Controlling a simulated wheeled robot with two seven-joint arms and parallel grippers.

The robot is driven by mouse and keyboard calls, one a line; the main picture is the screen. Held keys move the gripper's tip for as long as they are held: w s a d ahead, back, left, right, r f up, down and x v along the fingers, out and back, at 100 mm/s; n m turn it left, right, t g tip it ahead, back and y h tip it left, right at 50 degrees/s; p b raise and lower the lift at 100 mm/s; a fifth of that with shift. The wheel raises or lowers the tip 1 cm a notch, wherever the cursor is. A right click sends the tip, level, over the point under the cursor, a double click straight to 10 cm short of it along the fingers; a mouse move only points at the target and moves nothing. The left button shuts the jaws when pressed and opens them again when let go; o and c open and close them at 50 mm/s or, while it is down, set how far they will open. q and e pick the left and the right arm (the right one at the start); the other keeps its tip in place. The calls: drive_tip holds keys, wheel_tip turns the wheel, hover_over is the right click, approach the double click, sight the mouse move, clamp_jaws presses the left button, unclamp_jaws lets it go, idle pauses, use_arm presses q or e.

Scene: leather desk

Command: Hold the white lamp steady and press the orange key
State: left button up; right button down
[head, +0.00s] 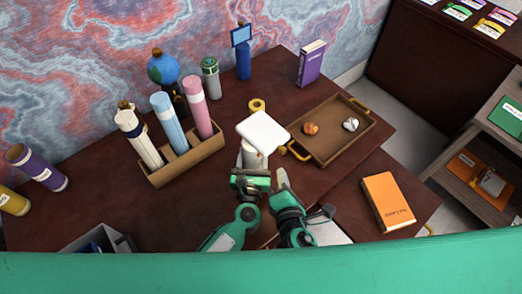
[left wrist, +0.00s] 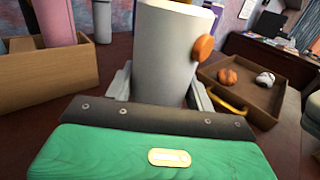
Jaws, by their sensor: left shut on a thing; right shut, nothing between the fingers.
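The white lamp (head: 263,132) stands upright on the desk, with a flat square white head on a pale round body. Its body (left wrist: 165,50) fills the middle of the left wrist view. The round orange key (left wrist: 203,49) sticks out from the right side of that body; I cannot make it out clearly in the head view. My left gripper (head: 250,171) is shut on the lamp's body, with a finger on each side. My right gripper (head: 281,178) is shut and empty, just right of the lamp and the left gripper, apart from the key as far as I can tell.
A wooden tray (head: 328,153) with an orange and a white lump lies right of the lamp. A wooden rack (head: 158,180) with several tubes stands left. An orange book (head: 387,203) lies at the right.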

use_arm(q)
drive_tip(key=o, duration=1.4)
drive_tip(key=shift+c, duration=0.2)
